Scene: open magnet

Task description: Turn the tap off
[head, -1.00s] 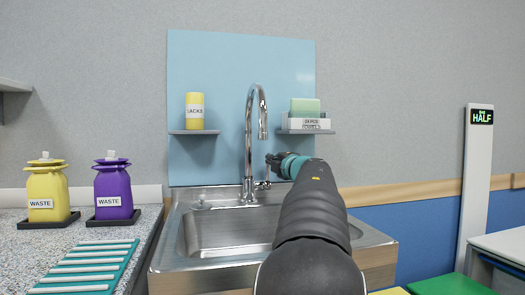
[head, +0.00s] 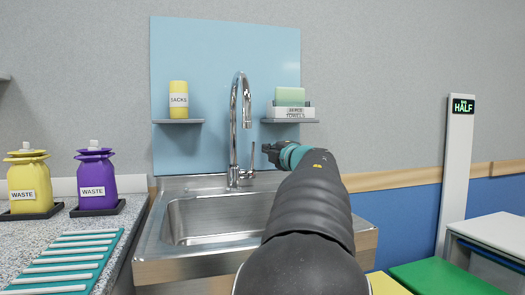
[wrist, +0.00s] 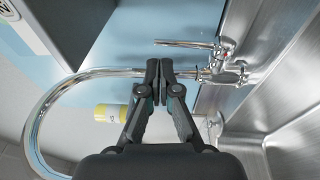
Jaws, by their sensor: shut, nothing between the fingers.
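The chrome tap (head: 233,130) stands at the back of the steel sink, its tall spout arched over the basin. No water stream shows below the spout. Its thin lever (head: 253,157) points upward, right of the spout's foot. In the wrist view the spout curves round at the left, and the lever (wrist: 185,43) sticks out from the valve body (wrist: 225,70). My gripper (head: 266,150) is just right of the lever in the head view. In the wrist view my gripper (wrist: 159,67) has its fingertips together and empty, in front of the spout's pipe and beside the lever.
The sink (head: 215,215) lies below my arm. A shelf (head: 290,121) with a labelled box (head: 293,112) is above my gripper; another shelf (head: 178,122) holds a yellow canister (head: 178,97). Yellow (head: 28,185) and purple (head: 96,178) waste bottles stand on the left counter.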

